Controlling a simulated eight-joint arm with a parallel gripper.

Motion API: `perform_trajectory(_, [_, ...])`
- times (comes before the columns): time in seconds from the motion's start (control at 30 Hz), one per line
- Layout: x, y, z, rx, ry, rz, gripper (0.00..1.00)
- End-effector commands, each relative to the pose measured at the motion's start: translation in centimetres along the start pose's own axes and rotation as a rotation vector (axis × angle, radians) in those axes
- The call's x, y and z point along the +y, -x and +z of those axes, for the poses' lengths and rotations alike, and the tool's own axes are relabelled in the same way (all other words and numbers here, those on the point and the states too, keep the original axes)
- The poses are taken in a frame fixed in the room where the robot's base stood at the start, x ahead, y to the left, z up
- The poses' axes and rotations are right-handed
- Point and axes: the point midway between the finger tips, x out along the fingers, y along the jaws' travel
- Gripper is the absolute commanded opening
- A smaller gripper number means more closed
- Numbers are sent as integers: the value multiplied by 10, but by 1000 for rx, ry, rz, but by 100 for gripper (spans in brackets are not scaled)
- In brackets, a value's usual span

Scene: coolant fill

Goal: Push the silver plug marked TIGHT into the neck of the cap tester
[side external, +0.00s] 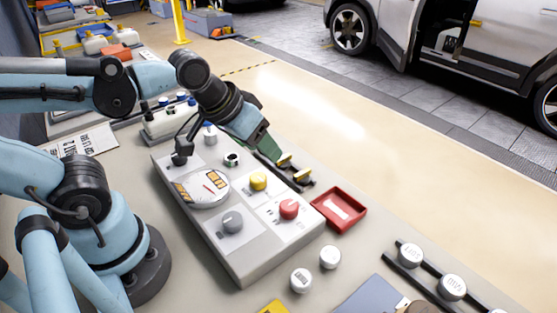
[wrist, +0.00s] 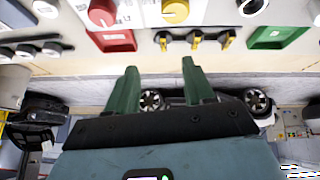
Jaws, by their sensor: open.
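The grey panel box (side external: 240,262), which looks like the cap tester, has a round gauge (side external: 203,188) and grey, yellow and red knobs. A small dark-topped round fitting (side external: 232,159) on it may be the neck; I cannot be sure. Several silver caps stand to the right: two on black rails (side external: 410,255) and two loose on the bench (side external: 301,280). Their lettering is too small for me to tell which is TIGHT. Silver caps also show at upper left in the wrist view (wrist: 28,50). My gripper (side external: 272,152) is open and empty, beyond the box's far edge; its green fingers (wrist: 163,80) are apart.
Several yellow-and-black clips (wrist: 195,40) are close to my fingers. A red tray (side external: 338,210) lies beside the box, and a green tray (wrist: 278,37) shows in the wrist view. A blue-grey pad (side external: 372,300) lies at the front. Open floor (side external: 400,150) lies beyond the bench.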

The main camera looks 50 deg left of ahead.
Motion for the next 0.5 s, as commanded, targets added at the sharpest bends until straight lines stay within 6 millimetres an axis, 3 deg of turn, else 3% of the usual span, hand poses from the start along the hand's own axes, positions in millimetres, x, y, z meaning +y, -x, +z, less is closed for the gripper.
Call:
perform_trajectory(0.23, [70,-2,15,-215,339,8,52])
perform_trajectory(0.5, [139,2,49,-400,703,-160,52])
